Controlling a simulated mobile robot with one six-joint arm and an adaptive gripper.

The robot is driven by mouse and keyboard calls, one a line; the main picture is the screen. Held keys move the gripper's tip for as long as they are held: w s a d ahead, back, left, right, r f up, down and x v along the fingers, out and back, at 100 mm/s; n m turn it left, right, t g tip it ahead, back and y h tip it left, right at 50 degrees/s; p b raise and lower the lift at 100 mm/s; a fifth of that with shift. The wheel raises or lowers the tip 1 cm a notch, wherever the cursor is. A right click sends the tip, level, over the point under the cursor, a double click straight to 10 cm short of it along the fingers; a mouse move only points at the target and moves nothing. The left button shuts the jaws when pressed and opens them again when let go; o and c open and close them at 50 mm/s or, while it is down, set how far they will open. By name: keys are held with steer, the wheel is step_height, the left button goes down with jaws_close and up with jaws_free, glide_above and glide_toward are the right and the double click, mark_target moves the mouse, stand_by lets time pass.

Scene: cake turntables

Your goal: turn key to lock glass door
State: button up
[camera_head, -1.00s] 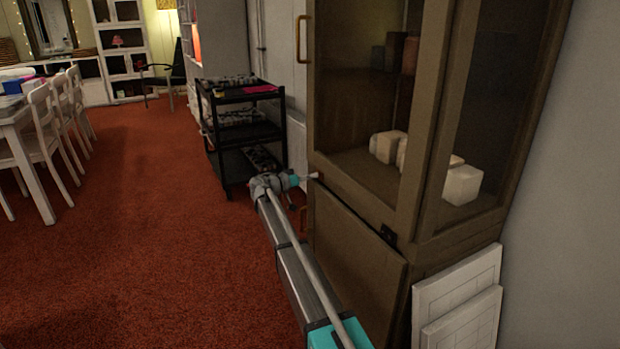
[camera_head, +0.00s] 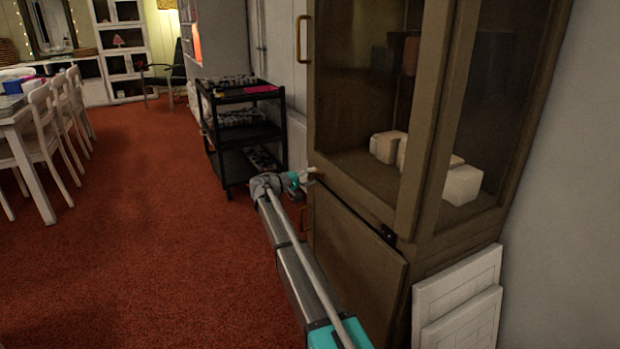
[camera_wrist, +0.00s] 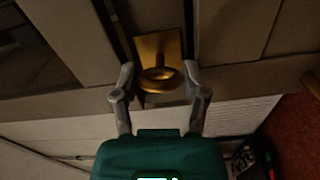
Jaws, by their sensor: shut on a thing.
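The cabinet's glass door (camera_head: 365,70) stands on the right in the head view and looks closed. A brass key (camera_wrist: 158,82) with a ring-shaped bow sits at a brass plate (camera_wrist: 158,48) on the cabinet front in the wrist view. My gripper (camera_wrist: 160,74) has one grey finger on each side of the key and is shut on it. In the head view my gripper (camera_head: 309,174) is at the lower left corner of the glass door.
The door's brass handle (camera_head: 303,38) is above my gripper. A lower wooden door (camera_head: 355,250) is below it. A black cart (camera_head: 240,130) stands behind to the left. White panels (camera_head: 460,295) lean against the cabinet's right side.

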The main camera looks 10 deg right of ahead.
steer(key=shift+n, duration=0.7)
steer(key=o, duration=1.2)
steer(key=shift+c, duration=0.2)
steer(key=v, duration=1.2)
